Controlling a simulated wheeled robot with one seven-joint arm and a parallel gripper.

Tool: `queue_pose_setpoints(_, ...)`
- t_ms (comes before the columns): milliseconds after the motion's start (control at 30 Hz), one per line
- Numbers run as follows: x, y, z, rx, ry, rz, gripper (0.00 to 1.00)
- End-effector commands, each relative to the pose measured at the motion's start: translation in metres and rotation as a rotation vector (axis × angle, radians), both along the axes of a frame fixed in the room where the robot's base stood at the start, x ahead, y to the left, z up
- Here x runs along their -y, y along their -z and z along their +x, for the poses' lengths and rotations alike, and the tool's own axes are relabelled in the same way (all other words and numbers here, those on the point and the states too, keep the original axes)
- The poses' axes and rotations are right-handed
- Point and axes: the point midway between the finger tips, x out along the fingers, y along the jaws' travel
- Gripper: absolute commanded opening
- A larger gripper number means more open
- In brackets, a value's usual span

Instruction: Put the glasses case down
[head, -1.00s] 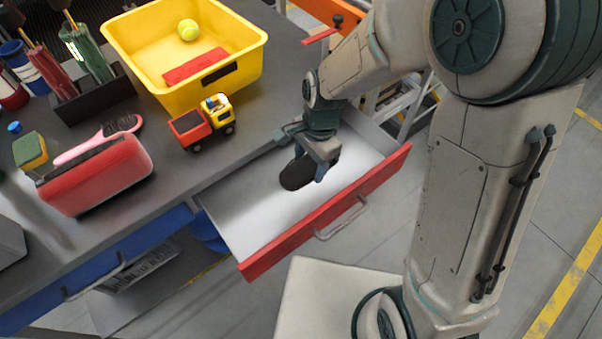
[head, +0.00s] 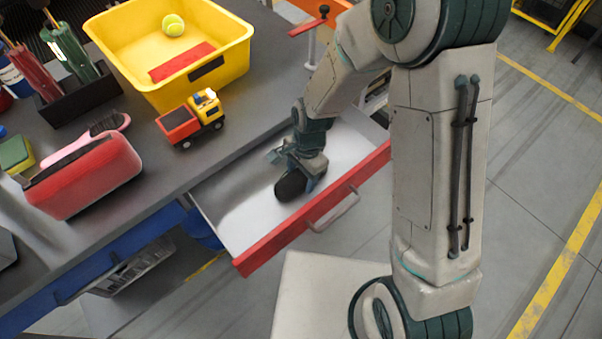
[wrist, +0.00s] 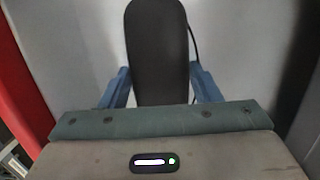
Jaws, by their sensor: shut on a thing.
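The glasses case (head: 290,187) is dark and rounded, in the open drawer's space in the head view. My gripper (head: 305,176) is shut on it. In the wrist view the glasses case (wrist: 158,50) is a long black shape between the two blue fingers of my gripper (wrist: 160,85). The drawer (head: 232,215) has a pale bare floor and a red front. The case is over or on this floor; I cannot tell whether it touches. Its near end is hidden behind the gripper body in the wrist view.
The drawer's red front (head: 320,207) with its handle stands close to my gripper. On the grey worktop are a toy truck (head: 190,120), a yellow bin (head: 205,85) with a ball, a red case (head: 85,178) and a brush (head: 90,138). The drawer's left part is clear.

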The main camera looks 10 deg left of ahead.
Motion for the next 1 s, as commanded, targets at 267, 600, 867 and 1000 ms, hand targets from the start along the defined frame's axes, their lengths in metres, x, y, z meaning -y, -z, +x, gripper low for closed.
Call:
queue_pose_setpoints(267, 0.000, 0.002, 0.000, 0.000, 0.000, 0.000, 0.79)
queue_pose_setpoints(600, 0.001, -0.013, 0.003, 0.005, 0.001, 0.002, 0.79)
queue_pose_setpoints(867, 0.006, -0.063, 0.008, 0.007, 0.001, 0.002, 0.79)
queue_pose_setpoints(1000, 0.009, -0.091, 0.011, 0.005, 0.001, 0.002, 0.79)
